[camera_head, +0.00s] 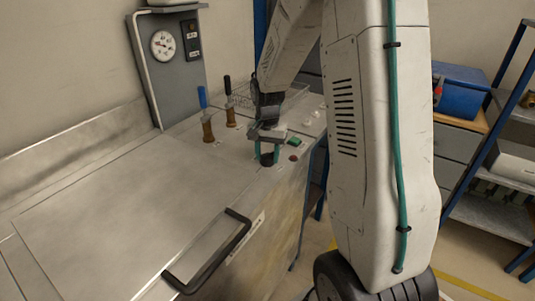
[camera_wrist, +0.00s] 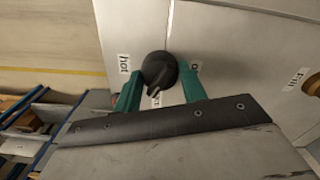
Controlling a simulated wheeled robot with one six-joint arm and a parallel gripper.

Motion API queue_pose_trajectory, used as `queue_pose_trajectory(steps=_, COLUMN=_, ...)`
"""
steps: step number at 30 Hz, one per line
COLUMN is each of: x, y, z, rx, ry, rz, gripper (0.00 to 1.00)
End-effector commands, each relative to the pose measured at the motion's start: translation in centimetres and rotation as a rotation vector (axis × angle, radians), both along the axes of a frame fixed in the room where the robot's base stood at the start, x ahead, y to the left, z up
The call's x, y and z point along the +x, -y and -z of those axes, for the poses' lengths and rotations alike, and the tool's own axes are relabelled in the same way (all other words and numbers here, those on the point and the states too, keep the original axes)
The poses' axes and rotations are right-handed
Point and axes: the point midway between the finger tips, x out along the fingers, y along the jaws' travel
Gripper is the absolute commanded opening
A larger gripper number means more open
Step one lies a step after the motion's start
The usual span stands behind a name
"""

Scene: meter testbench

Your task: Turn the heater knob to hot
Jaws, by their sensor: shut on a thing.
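The heater knob (camera_wrist: 159,69) is black and round, with a raised pointer ridge. It sits on the bench top, with a "hot" label (camera_wrist: 124,64) to its left in the wrist view and another label partly hidden on its right. The pointer faces down in that view, toward a label mostly hidden behind it, not toward "hot". My gripper (camera_wrist: 158,88) has its green fingers on either side of the knob and is shut on it. In the head view my gripper (camera_head: 267,153) points down over the dark knob (camera_head: 267,160) near the bench's front edge.
A round dial (camera_head: 163,44) is on the upright panel behind. The left bench top (camera_head: 110,205) is clear.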

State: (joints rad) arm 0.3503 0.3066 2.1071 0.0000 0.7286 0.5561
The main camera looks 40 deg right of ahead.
Motion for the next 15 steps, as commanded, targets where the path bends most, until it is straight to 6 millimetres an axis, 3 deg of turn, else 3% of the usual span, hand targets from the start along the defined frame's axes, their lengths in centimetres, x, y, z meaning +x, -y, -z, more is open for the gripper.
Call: queue_pose_trajectory(steps=15, x=0.14, y=0.05, z=-0.12, rx=-0.001, ry=0.004, rz=0.490, gripper=0.19)
